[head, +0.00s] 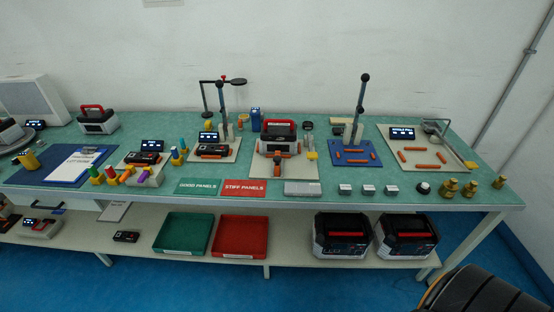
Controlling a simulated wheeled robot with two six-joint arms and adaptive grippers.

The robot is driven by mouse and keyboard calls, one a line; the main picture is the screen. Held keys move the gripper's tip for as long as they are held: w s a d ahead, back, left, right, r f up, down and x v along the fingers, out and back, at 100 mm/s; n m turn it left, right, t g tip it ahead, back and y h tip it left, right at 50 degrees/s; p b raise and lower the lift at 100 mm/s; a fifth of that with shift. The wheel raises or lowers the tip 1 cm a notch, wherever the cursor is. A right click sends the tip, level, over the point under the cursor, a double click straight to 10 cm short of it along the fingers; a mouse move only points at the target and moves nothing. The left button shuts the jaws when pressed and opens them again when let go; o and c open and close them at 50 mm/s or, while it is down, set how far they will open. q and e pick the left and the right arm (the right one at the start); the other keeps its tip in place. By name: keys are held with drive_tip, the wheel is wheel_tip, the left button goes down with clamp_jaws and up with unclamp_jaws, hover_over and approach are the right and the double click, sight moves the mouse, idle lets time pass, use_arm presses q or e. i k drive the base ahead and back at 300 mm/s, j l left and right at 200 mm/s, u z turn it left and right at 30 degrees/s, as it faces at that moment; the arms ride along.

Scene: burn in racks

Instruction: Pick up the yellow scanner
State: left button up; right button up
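A small yellow thing (27,160) stands at the far left of the green bench top, at the edge of a dark blue mat (20,178). It looks like the yellow scanner, but it is too small to be sure. A white sheet or clipboard (77,165) lies to its right on the mat. Another small yellow piece (312,155) is near the middle of the bench, beside a red-topped device (279,139). Neither of my grippers is in view.
The bench (380,203) holds several devices, pegs and brass weights (449,188). Two upright stands, one with a blue base (352,157), rise at the back. The lower shelf carries a green tray (183,234), a red tray (240,237) and two black-red boxes (341,236).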

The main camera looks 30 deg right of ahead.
sight(28, 159)
drive_tip(key=i+j+z, duration=0.1)
drive_tip(key=i+j, duration=0.15)
drive_tip(key=j, duration=0.15)
drive_tip(key=i+j+z, duration=0.1)
drive_tip(key=i+j, duration=0.15)
drive_tip(key=j, duration=0.15)
drive_tip(key=i+j+z, duration=0.1)
drive_tip(key=j, duration=0.3)
drive_tip(key=i, duration=0.1)
